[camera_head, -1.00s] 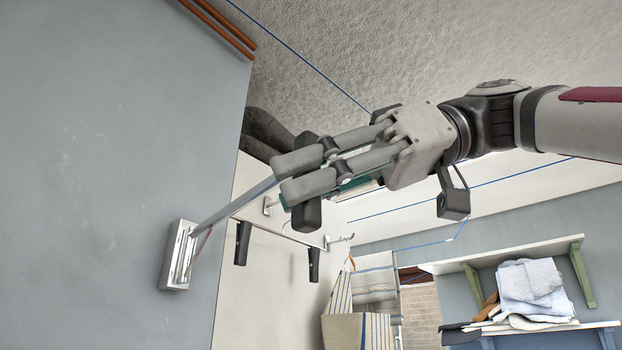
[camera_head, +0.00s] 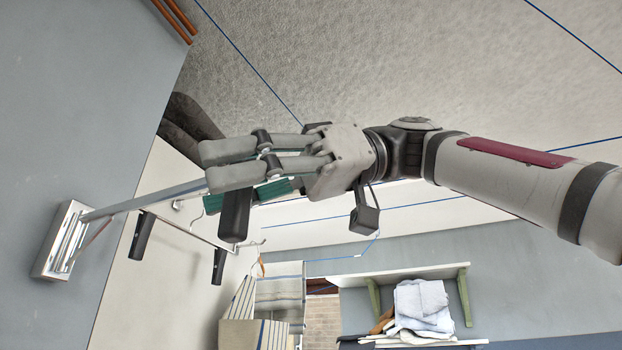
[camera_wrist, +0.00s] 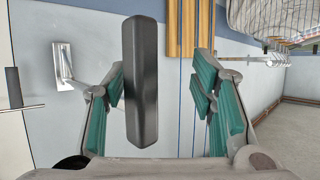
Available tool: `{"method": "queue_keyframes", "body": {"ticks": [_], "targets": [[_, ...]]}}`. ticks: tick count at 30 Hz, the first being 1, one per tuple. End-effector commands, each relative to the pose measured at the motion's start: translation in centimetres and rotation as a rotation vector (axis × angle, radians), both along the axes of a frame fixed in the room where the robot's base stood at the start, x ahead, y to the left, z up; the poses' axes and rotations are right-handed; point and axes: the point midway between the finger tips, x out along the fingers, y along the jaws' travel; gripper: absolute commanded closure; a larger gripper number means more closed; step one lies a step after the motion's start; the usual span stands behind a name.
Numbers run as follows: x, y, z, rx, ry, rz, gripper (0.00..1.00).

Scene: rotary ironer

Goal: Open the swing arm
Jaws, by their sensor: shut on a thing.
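The swing arm (camera_head: 150,198) is a thin grey metal bar. It runs from a silver bracket (camera_head: 62,243) on the blue-grey wall to my gripper. Its black grip (camera_head: 236,214) sticks out below my fingers, and the rest of it is hidden by them in the head view. My gripper (camera_head: 225,165) is shut on the black grip at the bar's outer end. In the wrist view the black grip (camera_wrist: 140,80) stands upright between my green-padded fingers, nearer the left one. The bracket (camera_wrist: 68,66) shows behind at upper left.
A white panel (camera_head: 120,285) with black-ended rods is below the bar. Blue lines (camera_head: 250,70) cross the room. A shelf with folded towels (camera_head: 420,308) and striped cloth (camera_head: 240,310) are lower in the head view. Orange-brown pipes (camera_head: 172,18) run at upper left.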

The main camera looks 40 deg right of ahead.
Motion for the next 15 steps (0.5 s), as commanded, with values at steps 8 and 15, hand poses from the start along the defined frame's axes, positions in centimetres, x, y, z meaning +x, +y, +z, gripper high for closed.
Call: {"method": "queue_keyframes", "body": {"ticks": [8, 15], "targets": [[-2.3, -5.6, 2.9, 0.016, -0.017, 0.008, 0.6], [-2.8, -7.9, 3.8, 0.013, -0.013, 0.006, 0.6]]}}
